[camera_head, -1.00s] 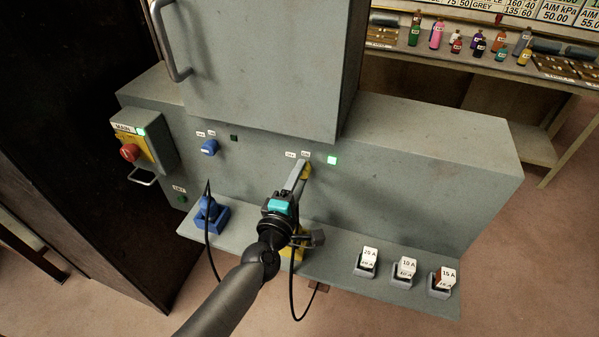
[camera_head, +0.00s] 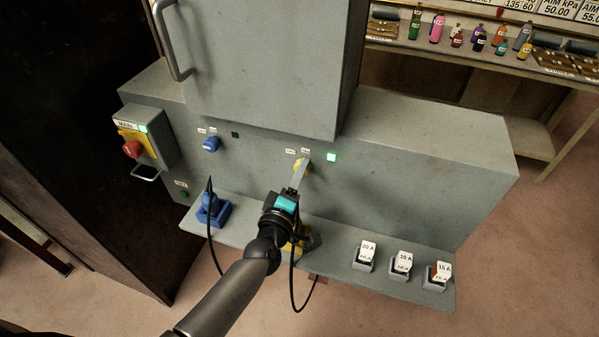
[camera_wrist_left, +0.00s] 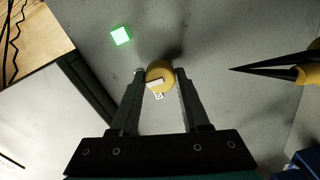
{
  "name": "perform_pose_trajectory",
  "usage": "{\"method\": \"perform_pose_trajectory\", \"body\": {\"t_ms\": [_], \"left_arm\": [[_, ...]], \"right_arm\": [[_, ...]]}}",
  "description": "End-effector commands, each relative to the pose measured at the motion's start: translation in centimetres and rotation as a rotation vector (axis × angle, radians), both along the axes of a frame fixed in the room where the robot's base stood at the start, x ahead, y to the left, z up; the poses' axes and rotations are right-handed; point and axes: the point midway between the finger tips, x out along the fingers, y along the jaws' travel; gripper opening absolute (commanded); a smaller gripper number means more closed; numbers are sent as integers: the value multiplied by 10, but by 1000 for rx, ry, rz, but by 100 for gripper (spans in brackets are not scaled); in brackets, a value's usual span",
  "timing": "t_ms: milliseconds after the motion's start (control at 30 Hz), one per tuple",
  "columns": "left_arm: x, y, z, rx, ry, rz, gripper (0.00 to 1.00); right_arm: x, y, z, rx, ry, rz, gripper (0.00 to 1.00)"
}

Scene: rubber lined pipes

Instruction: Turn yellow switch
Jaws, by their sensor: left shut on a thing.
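The yellow switch (camera_head: 302,165) is a round knob on the front of the grey cabinet, just below two small white labels. In the left wrist view the yellow switch (camera_wrist_left: 160,75) sits between the two fingertips, with a pale bar across its face. My left gripper (camera_head: 300,172) reaches it from below; in the left wrist view the left gripper (camera_wrist_left: 160,82) is shut on the knob with a finger on each side. In the head view the fingers partly hide the knob. My right gripper is not in view.
A lit green lamp (camera_head: 332,157) is right of the switch. The lower ledge (camera_head: 330,262) holds a blue plug (camera_head: 213,209), a yellow plug partly behind my arm, and several fuse holders.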

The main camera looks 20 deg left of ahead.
Motion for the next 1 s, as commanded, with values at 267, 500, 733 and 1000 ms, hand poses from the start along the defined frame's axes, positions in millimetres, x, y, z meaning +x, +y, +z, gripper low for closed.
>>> {"method": "perform_pose_trajectory", "body": {"t_ms": [267,500,733,1000], "left_arm": [[0,0,0,4,0,0,55],[0,0,0,2,0,0,76],[-1,0,0,1,0,0,76],[-29,1,0,2,3,-1,76]], "right_arm": [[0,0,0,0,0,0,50],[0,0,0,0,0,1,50],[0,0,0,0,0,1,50],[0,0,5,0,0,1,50]]}}
